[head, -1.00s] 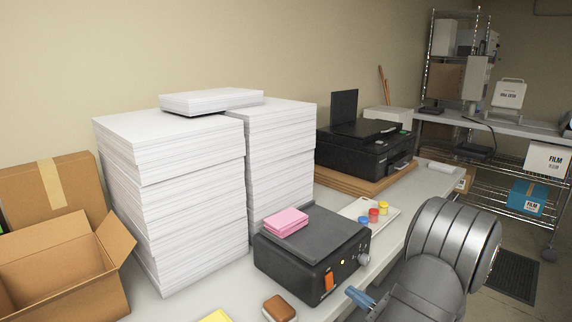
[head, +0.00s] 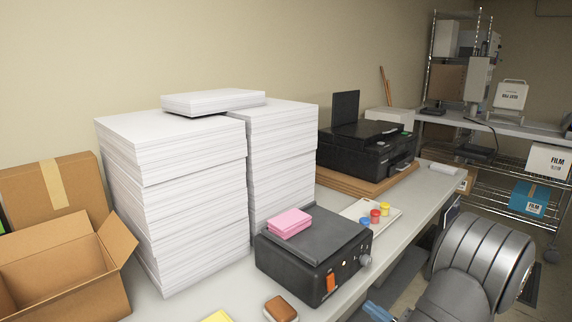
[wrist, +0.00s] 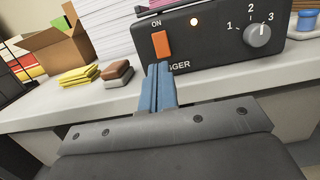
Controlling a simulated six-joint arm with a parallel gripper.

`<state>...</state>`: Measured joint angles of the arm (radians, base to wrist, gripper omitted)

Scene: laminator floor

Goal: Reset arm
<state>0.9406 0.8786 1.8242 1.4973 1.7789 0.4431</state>
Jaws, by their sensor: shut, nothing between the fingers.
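My gripper (wrist: 158,88) shows in the wrist view with its blue fingers shut and nothing between them. It is in front of the black jogger (wrist: 200,55), near the lower part of its front panel; I cannot tell whether it touches. In the head view the gripper (head: 377,311) is at the bottom edge, only partly in frame. The jogger (head: 340,272) sits near the bench's front edge with a pink pad (head: 290,223) on top. Its orange switch (wrist: 161,44), lit lamp (wrist: 194,21) and dial (wrist: 257,35) face me.
Tall paper stacks (head: 172,200) stand behind the jogger, with an open carton (head: 60,270) to the left. A tray with small pots (head: 352,210) and a printer (head: 365,150) are farther back.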

